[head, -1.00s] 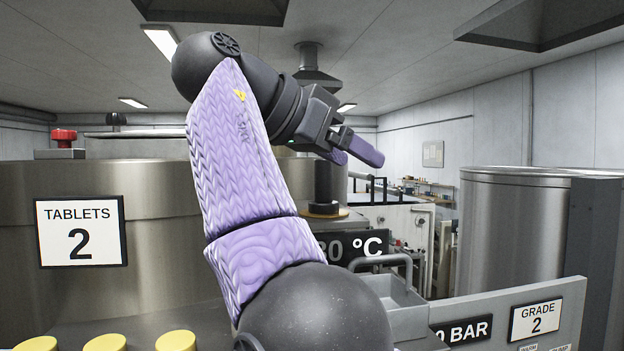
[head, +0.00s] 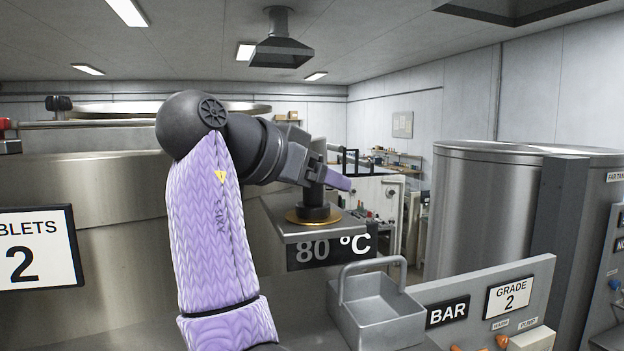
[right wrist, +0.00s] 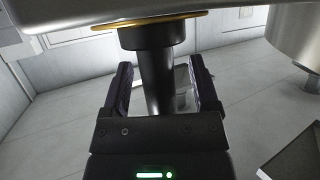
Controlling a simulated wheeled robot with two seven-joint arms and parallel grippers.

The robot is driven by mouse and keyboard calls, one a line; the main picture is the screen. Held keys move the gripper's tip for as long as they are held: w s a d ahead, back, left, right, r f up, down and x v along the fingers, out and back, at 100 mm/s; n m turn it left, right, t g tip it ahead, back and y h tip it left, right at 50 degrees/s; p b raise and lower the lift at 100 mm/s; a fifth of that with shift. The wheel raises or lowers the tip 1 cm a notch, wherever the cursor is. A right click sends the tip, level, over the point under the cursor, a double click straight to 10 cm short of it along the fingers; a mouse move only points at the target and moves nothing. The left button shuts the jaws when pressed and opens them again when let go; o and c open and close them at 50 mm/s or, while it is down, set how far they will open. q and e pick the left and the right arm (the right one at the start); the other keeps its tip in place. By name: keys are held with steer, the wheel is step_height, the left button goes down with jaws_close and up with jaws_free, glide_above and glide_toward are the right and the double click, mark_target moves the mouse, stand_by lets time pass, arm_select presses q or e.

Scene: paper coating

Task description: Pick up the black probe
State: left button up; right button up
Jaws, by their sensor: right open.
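The black probe (head: 313,212) stands upright on a gold ring on top of the grey 80 °C box (head: 290,232). Its upper part is partly hidden by my right gripper (head: 326,178), whose purple fingers are at the probe's height in the head view. In the right wrist view, the probe (right wrist: 157,75) runs between the two spread fingers of my right gripper (right wrist: 161,85), with a gap on each side. The gold ring (right wrist: 150,22) shows at the top of that view. My left gripper is not in view.
A large steel tank (head: 490,225) stands at the right, and a steel vessel (head: 110,180) fills the left. A sloped panel with a GRADE 2 sign (head: 509,297) is at lower right.

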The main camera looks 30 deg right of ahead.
steer(key=shift+d+f, duration=0.2)
steer(key=shift+d, duration=0.4)
steer(key=shift+w+a, duration=0.15)
steer(key=shift+c, duration=0.7)
jaws_close()
steer(key=shift+r, duration=0.1)
